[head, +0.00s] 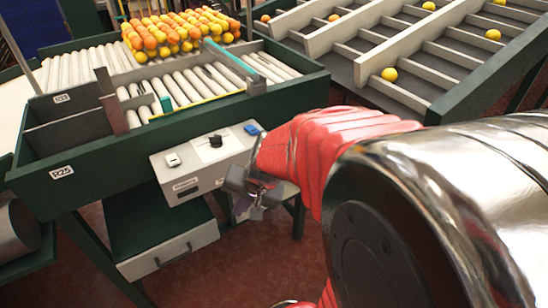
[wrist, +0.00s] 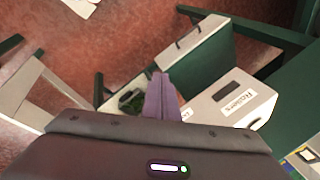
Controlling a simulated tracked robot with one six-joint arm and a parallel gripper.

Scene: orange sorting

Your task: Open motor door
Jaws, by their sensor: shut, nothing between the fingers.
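A pale grey front panel with a dark handle (head: 195,239) closes the front of a dark green box under the sorting table; it is the likely motor door, though no label shows this. The panel looks shut. It also shows in the wrist view (wrist: 204,34), above and beyond my fingertips. My gripper (head: 256,212) hangs in front of the control box, right of the panel and apart from it. In the wrist view my gripper (wrist: 160,76) has its purple-grey fingers together with nothing between them. The fingers partly hide a dark item in a pale frame.
The grey control box (head: 205,158), with a knob and a blue button, sticks out beside my gripper. A green table (head: 100,150) with rollers and oranges stands above. Table legs flank the box. A sloped rack (head: 440,60) stands at right. Red floor in front is open.

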